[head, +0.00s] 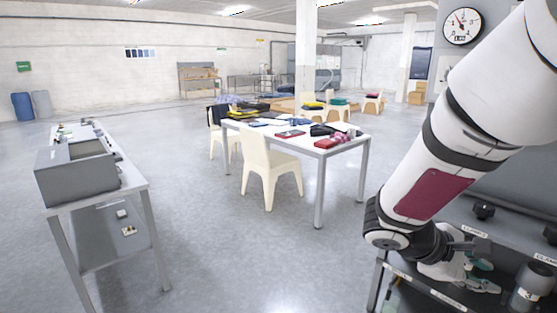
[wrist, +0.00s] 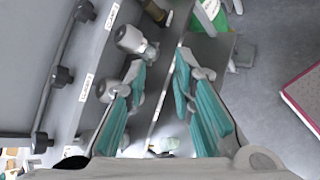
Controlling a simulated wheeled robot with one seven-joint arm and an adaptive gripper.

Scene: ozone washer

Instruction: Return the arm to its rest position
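My white arm (head: 452,140) reaches down from the upper right of the head view, with a dark red panel on its forearm. My gripper (wrist: 160,68) shows in the wrist view with its two teal-padded fingers apart and nothing between them. In the head view the gripper (head: 480,274) is low over the grey bench (head: 455,296) at the right, partly hidden by the wrist. Whether its fingers touch the bench cannot be told.
The bench carries black knobs (head: 483,211), labels and a grey cylinder (head: 528,288); grey cylindrical fittings (wrist: 131,40) lie close beside the left finger. A white table (head: 290,140) with chairs (head: 268,170) stands mid-room. A grey machine (head: 75,175) stands left. Floor between is clear.

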